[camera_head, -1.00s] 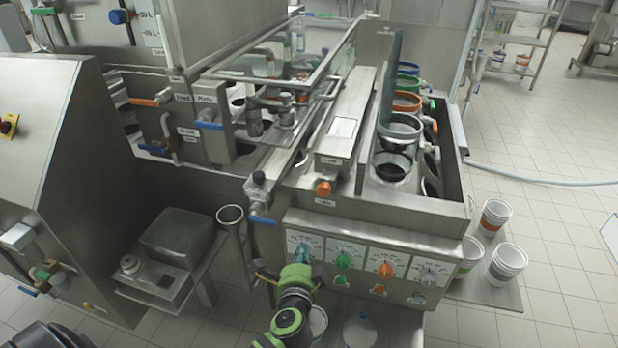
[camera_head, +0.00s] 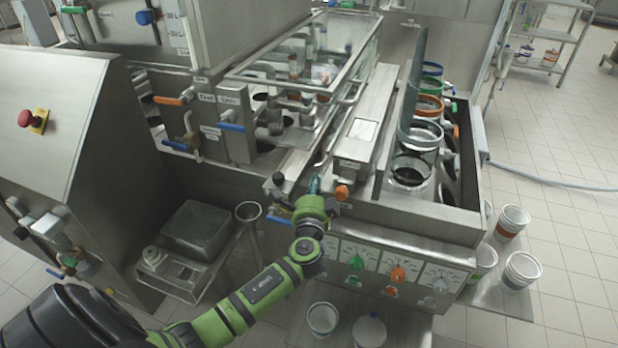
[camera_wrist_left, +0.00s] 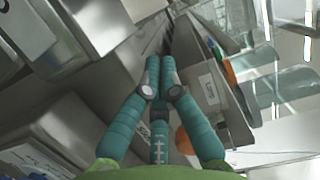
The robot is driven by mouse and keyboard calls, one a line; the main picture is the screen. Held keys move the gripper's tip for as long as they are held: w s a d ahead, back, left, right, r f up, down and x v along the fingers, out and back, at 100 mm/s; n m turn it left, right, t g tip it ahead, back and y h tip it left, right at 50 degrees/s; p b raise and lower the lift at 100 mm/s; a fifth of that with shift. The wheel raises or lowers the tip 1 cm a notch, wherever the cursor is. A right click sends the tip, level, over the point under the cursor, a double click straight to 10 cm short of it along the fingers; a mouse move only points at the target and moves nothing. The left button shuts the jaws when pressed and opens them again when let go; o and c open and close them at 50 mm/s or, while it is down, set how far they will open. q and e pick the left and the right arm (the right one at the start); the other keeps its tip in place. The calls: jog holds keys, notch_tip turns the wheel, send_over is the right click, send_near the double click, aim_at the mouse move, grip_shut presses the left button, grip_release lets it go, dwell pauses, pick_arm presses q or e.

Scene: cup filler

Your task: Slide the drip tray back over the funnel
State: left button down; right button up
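A funnel-like steel cup (camera_head: 248,212) on a tube stands open at the machine's front left. I cannot tell for sure which part is the drip tray; a long narrow steel channel (camera_head: 292,165) runs back along the filler, with a dark knob (camera_head: 278,180) at its front end. My left gripper (camera_head: 315,187) is over the filler's front edge, right of this knob and left of an orange knob (camera_head: 341,192). In the left wrist view, its teal fingers (camera_wrist_left: 160,75) are drawn together with nothing visible between them. Contact is hidden. My right gripper is out of view.
A glass guard (camera_head: 310,55) stands behind my left gripper. A steel box with a label (camera_head: 358,138) is close on its right. Dials (camera_head: 397,272) line the front panel below. A grey bin (camera_head: 196,230) stands at the left.

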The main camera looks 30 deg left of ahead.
pick_arm(q)
jog(key=shift+s+a+r, duration=0.1)
jog(key=shift+s+a, duration=0.2)
jog(key=shift+a, duration=0.6)
jog(key=s+a, duration=0.1)
jog(key=a, duration=0.2)
jog(key=a+b, duration=0.1)
jog(key=a, duration=0.3)
jog(key=s+a+b, duration=0.1)
jog(key=a, duration=0.2)
jog(key=shift+s+a, duration=0.3)
jog(key=shift+a, duration=0.05)
jog(key=shift+s+a, duration=0.1)
jog(key=shift+a, duration=0.4)
jog(key=shift+d, duration=0.1)
